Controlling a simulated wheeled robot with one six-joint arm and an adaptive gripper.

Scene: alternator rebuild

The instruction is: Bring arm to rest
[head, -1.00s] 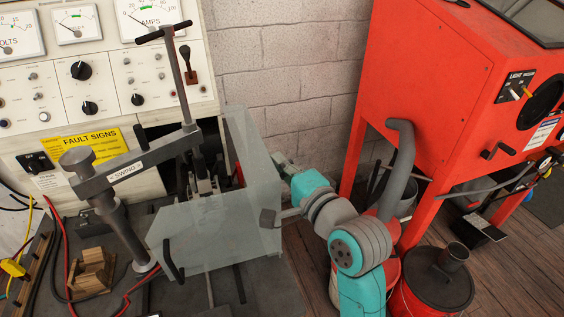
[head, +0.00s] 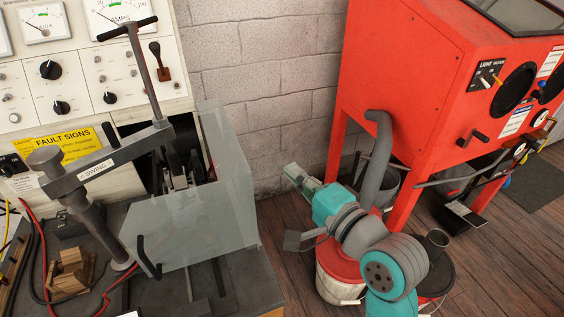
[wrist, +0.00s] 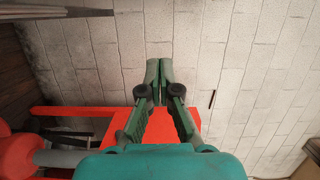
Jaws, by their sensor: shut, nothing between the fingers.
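My gripper (wrist: 160,72) shows in the wrist view with its two green fingers together and nothing between them. Behind it are a pale block wall and part of a red frame. In the head view my gripper (head: 292,172) is at the end of my teal and grey arm. It is in the air to the right of the bench and its clear guard, apart from both, with the block wall behind it.
The test bench with its clear guard (head: 190,225) and swing arm (head: 100,168) stands at the left. A red cabinet (head: 420,80) with a grey hose (head: 378,155) stands at the right.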

